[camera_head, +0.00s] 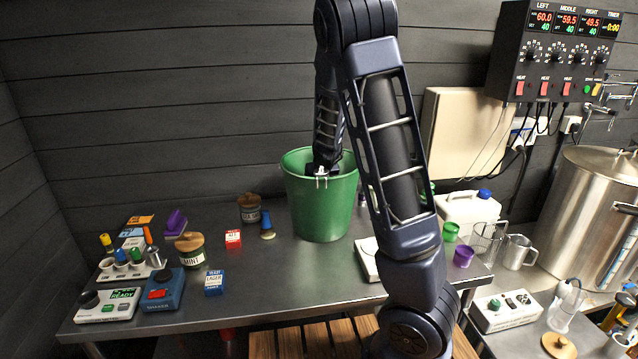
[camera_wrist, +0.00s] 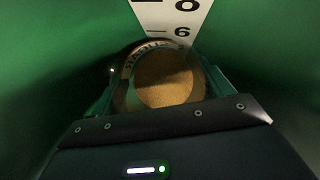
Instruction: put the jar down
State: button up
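The jar (camera_wrist: 165,78) has a round tan lid and a pale band of dark lettering. It fills the middle of the wrist view, inside the green bucket (camera_head: 319,210). The bucket's green wall (camera_wrist: 50,60) surrounds it, with a white number scale on the far side. My gripper (camera_wrist: 162,92) reaches down into the bucket with a finger on each side of the jar and looks shut on it. In the head view my gripper (camera_head: 321,178) shows at the bucket's mouth; the jar is hidden by the bucket wall. Whether the jar touches the bottom cannot be told.
The steel table (camera_head: 290,280) has clear room in front of the bucket. A white canister (camera_head: 468,210) and purple cup (camera_head: 464,256) stand to the right.

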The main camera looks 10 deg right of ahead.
jog(key=shift+o, duration=0.2)
jog(key=shift+r, duration=0.15)
jog(key=shift+r, duration=0.5)
jog(key=v, duration=0.9)
jog(key=shift+r, duration=0.2)
dwell(0.4)
jog(key=shift+v, duration=0.85)
jog(key=shift+s+r, duration=0.3)
jog(key=shift+s, duration=0.05)
dwell(0.5)
